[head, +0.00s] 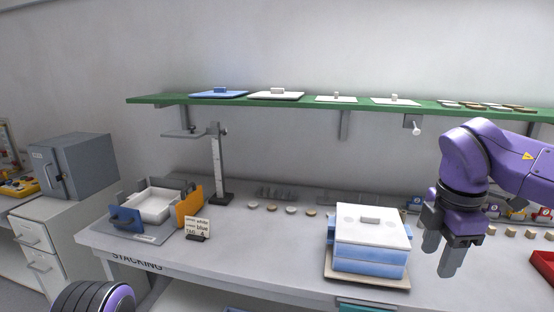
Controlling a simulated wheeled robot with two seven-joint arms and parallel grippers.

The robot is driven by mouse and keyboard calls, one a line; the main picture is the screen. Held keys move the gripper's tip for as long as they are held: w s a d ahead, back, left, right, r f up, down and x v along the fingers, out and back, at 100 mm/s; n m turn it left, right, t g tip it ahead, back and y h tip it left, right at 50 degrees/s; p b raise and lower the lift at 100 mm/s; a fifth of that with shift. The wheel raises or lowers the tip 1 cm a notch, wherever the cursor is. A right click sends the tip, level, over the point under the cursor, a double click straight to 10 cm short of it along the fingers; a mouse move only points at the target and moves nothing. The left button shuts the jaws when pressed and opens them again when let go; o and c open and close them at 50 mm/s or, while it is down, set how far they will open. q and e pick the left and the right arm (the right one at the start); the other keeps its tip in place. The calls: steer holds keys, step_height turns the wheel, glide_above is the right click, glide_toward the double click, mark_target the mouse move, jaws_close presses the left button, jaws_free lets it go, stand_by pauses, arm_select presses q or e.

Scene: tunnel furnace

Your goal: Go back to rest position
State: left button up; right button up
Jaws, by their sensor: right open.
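My right gripper (441,262) hangs at the right with its fingers pointing down. It is open, nothing shows between its fingers, and it is just right of a stacked box and apart from it. The stack (368,258) has blue boxes with a white lid (370,226) and a small handle on top, and stands on a beige board. Part of my left arm shows at the bottom left edge; its gripper is out of view.
The grey table (270,250) holds a white tray (154,206) in a fixture, a sign (197,228), a stand (219,165) and small discs. A green shelf (320,103) with lids runs above. A red bin (544,268) is at the right. A grey cabinet (80,168) stands left.

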steer(key=w+d+f+n+t+h, duration=0.5)
steer(key=w+f+n+h, duration=0.4)
steer(key=n, duration=0.7)
steer(key=s+a+f+n+t+y, duration=0.2)
steer(key=f+n, duration=0.7)
steer(key=f, duration=0.1)
steer(key=s+a+f+n+t+y, duration=0.1)
steer(key=s+a+f+n, duration=0.15)
steer(key=f+n, duration=0.75)
steer(key=s+f+n+g+y, duration=0.1)
steer(key=s+f+n, duration=0.3)
steer(key=s, duration=0.5)
steer(key=s+d+f+n+g+y, duration=0.1)
steer(key=s+f+n, duration=0.3)
steer(key=s+f, duration=0.4)
steer(key=s+f+n+g+y, duration=0.1)
steer(key=s+f+n+g, duration=0.2)
steer(key=s+f, duration=0.3)
steer(key=s+n, duration=0.1)
steer(key=s, duration=0.3)
steer(key=shift+s+d, duration=0.2)
steer(key=shift+s, duration=0.15)
